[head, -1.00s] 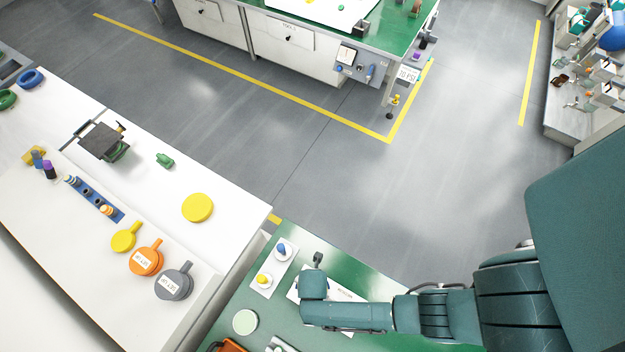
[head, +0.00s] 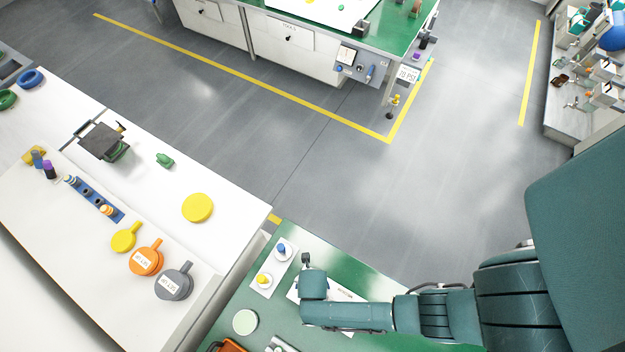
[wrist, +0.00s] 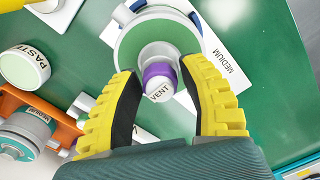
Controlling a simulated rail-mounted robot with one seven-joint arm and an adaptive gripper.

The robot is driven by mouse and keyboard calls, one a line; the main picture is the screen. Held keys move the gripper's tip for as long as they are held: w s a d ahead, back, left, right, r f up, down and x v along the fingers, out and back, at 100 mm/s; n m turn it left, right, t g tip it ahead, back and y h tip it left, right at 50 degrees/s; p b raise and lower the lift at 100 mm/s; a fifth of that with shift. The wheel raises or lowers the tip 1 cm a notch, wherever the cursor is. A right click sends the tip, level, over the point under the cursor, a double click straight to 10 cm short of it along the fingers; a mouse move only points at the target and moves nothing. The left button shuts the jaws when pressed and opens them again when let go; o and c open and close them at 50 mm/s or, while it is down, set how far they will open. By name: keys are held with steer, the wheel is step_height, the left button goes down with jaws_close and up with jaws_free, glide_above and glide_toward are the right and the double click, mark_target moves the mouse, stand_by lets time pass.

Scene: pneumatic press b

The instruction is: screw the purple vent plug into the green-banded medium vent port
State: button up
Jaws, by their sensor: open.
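In the wrist view, the vent plug (wrist: 159,84) has a purple band and a pale end face lettered VENT. It stands in line with a grey-white stem at the middle of a round green-rimmed port (wrist: 130,48); how far it is seated cannot be told. My gripper (wrist: 163,82) is open, its yellow ribbed fingers with dark pads on either side of the plug. A gap shows on both sides. A white plate (wrist: 225,60) lettered MEDIUM lies by the port. In the head view my arm hides the plug and fingers.
A white tub (wrist: 24,66) lettered PASTE and an orange holder (wrist: 12,103) with a grey fitting (wrist: 25,132) marked MEDIUM stand close on the left. The green bench top (wrist: 265,95) is clear on the right. A white bench (head: 150,195) with several parts stands left.

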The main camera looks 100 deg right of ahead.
steer(key=c, duration=0.7)
steer(key=shift+m, duration=0.8)
steer(key=shift+m, duration=1.8)
steer(key=shift+m, duration=0.8)
